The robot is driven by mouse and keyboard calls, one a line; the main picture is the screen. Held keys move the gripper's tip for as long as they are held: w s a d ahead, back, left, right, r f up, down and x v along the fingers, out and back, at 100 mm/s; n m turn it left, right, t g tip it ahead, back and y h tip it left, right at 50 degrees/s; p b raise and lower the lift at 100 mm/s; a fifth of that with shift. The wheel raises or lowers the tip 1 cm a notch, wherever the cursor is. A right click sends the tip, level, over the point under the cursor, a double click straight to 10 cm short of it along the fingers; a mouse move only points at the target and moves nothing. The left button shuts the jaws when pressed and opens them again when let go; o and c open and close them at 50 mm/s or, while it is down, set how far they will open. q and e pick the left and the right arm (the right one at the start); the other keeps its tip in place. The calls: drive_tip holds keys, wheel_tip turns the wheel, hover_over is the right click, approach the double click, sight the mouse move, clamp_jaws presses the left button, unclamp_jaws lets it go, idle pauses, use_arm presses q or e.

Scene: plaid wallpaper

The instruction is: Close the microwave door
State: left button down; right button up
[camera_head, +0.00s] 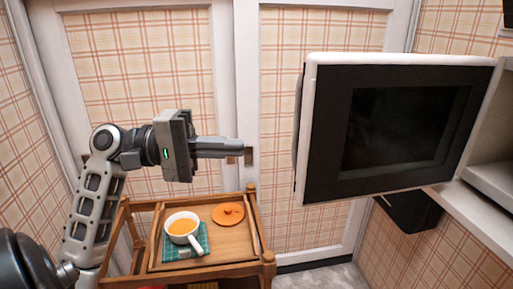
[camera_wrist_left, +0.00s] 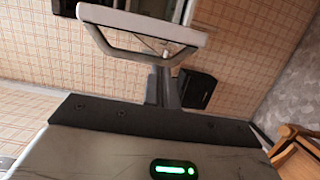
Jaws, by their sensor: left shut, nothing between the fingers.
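The microwave door (camera_head: 325,130) stands open on the right in the head view. Its dark window panel and white rim face me, and a grey handle part shows along its left edge. My left gripper (camera_head: 243,150) is to the left of the door, pointing right, with a visible gap to it. Its fingers are together and empty. My right gripper is out of view. The microwave's inside is mostly hidden behind the door.
A wooden cart (camera_head: 158,266) stands below my left arm. It carries a white cup (camera_head: 182,222) on a green cloth and an orange lid (camera_head: 228,215). A white shelf (camera_head: 470,207) with a black box (camera_head: 408,212) under it is at right. White-framed plaid panels stand behind.

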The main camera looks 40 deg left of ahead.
use_arm(q)
drive_tip(key=p+x, duration=0.1)
drive_tip(key=x, duration=0.8)
drive_tip(key=shift+p, duration=0.35)
drive_tip(key=shift+d, duration=0.1)
